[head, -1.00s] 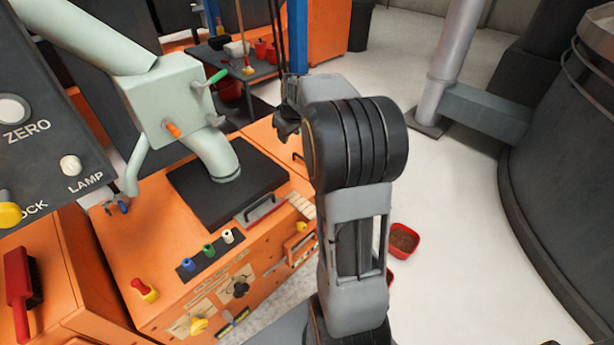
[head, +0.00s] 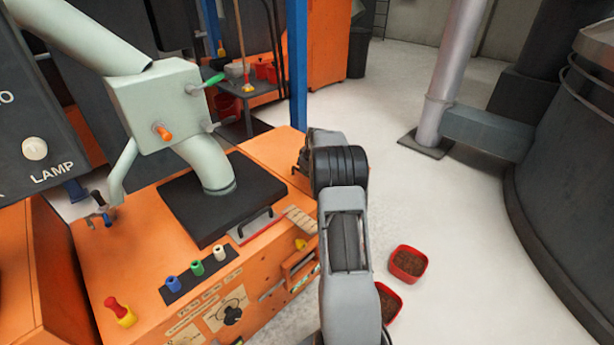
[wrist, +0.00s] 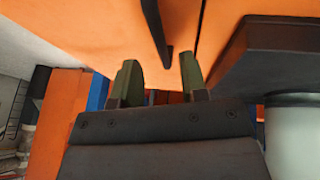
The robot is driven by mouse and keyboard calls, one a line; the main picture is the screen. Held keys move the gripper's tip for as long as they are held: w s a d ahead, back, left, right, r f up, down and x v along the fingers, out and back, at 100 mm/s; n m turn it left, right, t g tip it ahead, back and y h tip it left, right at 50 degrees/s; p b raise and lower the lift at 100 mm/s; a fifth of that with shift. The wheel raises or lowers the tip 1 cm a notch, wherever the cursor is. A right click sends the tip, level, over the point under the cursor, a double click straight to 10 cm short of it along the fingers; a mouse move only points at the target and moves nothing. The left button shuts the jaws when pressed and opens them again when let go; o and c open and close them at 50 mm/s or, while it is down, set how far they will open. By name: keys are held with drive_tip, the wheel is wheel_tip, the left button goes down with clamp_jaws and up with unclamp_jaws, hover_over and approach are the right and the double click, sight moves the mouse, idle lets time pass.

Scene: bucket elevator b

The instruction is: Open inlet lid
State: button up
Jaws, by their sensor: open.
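The orange machine's top (head: 270,146) carries a flat orange panel (wrist: 95,25), apparently the inlet lid, with a dark bar handle (wrist: 155,32). In the wrist view a seam runs just right of this handle. My gripper (wrist: 160,82) is open and empty. Its two greenish fingers point toward the handle, whose near end lies just beyond and between the fingertips in the picture. I cannot tell the remaining gap. In the head view my gripper (head: 300,166) is over the machine's far right end, and my arm hides most of the panel and its handle.
A black plate (head: 185,212) with a pale green pipe (head: 207,168) stands left of my gripper. Blue, green and white knobs (head: 197,268) line the front. A blue post (head: 297,70) rises behind. Red tubs (head: 409,262) sit on the floor at right, where open floor shows.

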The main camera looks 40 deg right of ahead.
drive_tip(key=shift+b+x, duration=0.35)
drive_tip(key=shift+x, duration=1.6)
drive_tip(key=shift+c, duration=0.3)
clamp_jaws()
drive_tip(key=shift+a, duration=0.1)
